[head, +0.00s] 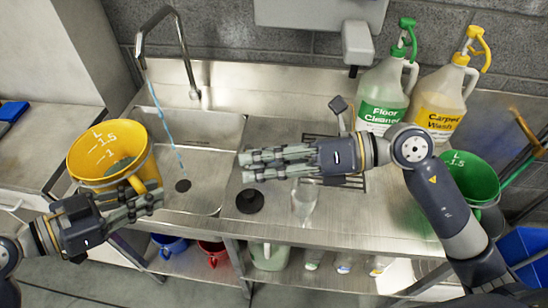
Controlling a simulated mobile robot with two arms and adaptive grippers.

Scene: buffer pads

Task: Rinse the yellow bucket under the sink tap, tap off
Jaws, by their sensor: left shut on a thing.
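The yellow bucket (88,178) is at the left, beside the sink basin (222,133), with white level marks inside. My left gripper (158,197) is shut on its handle side at the bucket's lower right. The metal tap (181,45) arches over the basin. A thin blue water stream (164,122) runs from its spout down to near the dark drain (183,186). The stream falls to the right of the bucket, not into it. My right gripper (244,168) is over the counter right of the basin, fingers pointing left, apart and empty.
A dark paddle-shaped lever (339,106) stands behind my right gripper. A black stopper (250,201) and a clear glass (304,203) are on the counter. The floor cleaner jug (382,92), carpet wash jug (442,98) and green bucket (470,178) stand right.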

